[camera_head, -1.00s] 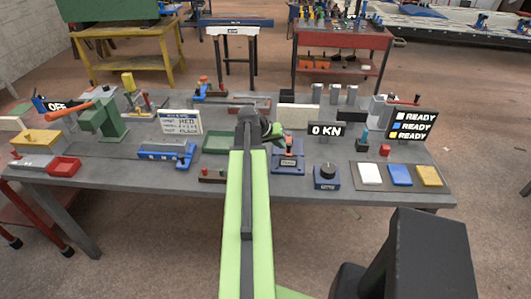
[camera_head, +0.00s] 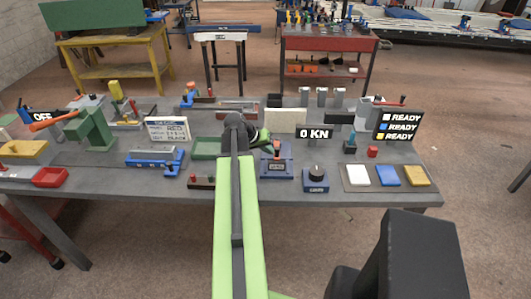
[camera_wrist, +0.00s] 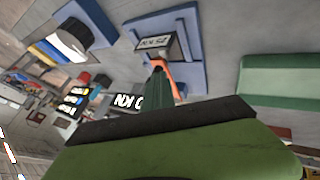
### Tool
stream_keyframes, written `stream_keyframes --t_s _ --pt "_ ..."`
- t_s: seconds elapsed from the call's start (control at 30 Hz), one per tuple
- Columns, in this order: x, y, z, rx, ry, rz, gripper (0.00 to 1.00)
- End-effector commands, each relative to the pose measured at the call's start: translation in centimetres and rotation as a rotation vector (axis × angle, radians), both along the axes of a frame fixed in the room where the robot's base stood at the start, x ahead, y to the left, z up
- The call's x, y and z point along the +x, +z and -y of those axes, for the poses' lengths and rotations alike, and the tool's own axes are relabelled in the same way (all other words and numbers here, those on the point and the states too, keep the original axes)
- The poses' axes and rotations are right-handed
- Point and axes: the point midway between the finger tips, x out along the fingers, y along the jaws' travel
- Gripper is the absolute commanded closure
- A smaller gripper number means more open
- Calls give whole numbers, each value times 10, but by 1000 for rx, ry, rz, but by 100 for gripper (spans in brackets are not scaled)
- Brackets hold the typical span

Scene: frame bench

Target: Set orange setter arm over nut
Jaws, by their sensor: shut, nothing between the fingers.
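A small orange arm (camera_head: 277,147) stands on a blue base (camera_head: 277,172) with a labelled block, right of the table's middle. In the wrist view the orange arm (camera_wrist: 160,68) shows beside the labelled block on the blue base (camera_wrist: 186,28), just beyond my fingertips. My gripper (camera_wrist: 160,88) is shut and empty. In the head view my gripper (camera_head: 264,137) is at the upper left of the orange arm, close to it in the picture. I cannot tell whether they touch. I cannot make out a nut; the gripper partly hides that spot in the wrist view.
A black knob (camera_head: 316,173) on a blue base stands to the right, behind it a "0 KN" display (camera_head: 314,133). A green tray (camera_head: 206,148) lies to the left. White, blue and yellow pads (camera_head: 388,175) lie at right. A green press (camera_head: 92,128) stands far left.

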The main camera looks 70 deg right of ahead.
Motion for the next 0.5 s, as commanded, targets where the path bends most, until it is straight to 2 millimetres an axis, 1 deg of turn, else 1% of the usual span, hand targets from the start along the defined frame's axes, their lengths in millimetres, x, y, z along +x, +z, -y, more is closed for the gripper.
stream_keyframes --t_s 0.1,0.13,0.17,0.2,0.4,0.5 --pt "20 0 -16 -5 15 6 100" --pt "25 3 -20 -6 17 7 100" --pt "25 19 -25 -6 16 8 100" --pt "28 30 -32 -6 17 9 100" --pt "38 65 -57 -6 20 10 100" --pt "42 75 -66 -6 20 11 100"
